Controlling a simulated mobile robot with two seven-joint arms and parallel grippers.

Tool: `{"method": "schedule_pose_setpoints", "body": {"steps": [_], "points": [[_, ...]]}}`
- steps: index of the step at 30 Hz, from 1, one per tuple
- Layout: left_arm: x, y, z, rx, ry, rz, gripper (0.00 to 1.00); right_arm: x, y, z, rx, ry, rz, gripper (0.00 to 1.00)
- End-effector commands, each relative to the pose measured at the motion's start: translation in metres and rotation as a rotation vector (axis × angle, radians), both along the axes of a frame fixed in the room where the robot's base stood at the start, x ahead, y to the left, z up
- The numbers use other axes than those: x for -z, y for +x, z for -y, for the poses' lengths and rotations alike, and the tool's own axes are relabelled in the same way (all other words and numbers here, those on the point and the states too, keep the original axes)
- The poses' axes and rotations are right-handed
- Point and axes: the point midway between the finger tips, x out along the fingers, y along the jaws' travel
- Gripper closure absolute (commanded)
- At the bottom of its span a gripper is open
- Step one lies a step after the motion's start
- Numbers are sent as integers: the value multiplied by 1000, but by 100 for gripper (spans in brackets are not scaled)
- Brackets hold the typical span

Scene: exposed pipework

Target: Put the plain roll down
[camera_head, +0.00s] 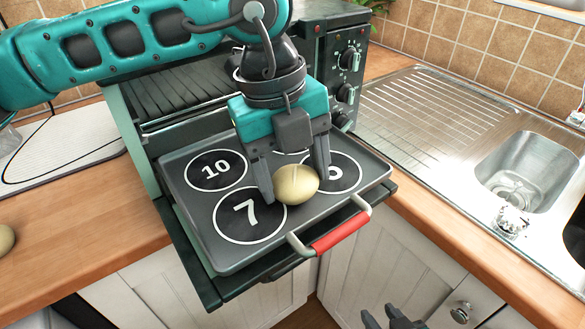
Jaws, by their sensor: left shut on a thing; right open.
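A pale, rounded roll (297,186) is between the fingers of my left gripper (296,188), which is shut on it. The roll is over the dark tray (190,222), beside the circle marked 7 (248,216) and in front of a partly hidden circle (338,172). I cannot tell whether the roll touches the tray. The circle marked 10 (215,170) is bare. My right gripper (394,318) is open and empty at the bottom edge, below the tray's front.
The tray, with a red handle (340,232), lies on the lowered door of an oven (320,60). Another pale roll (5,240) is cut off at the left edge on the wooden counter (80,225). A steel sink (530,170) is at right.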

Motion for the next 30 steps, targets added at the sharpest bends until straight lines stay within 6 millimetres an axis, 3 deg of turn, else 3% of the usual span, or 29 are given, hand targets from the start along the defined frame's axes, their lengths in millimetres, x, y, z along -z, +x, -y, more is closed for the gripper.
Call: {"method": "schedule_pose_setpoints", "body": {"steps": [11,12,19,30], "points": [[7,0,0,1,-1,1,63,6,1,1,-1,-1,-1,57],[4,0,0,1,-1,1,29,3,1,1,0,0,-2,57],[4,0,0,1,-1,1,7,1,1,0,0,0,1,57],[-3,0,0,1,-1,2,7,-5,2,0,-1,0,7,57]]}}
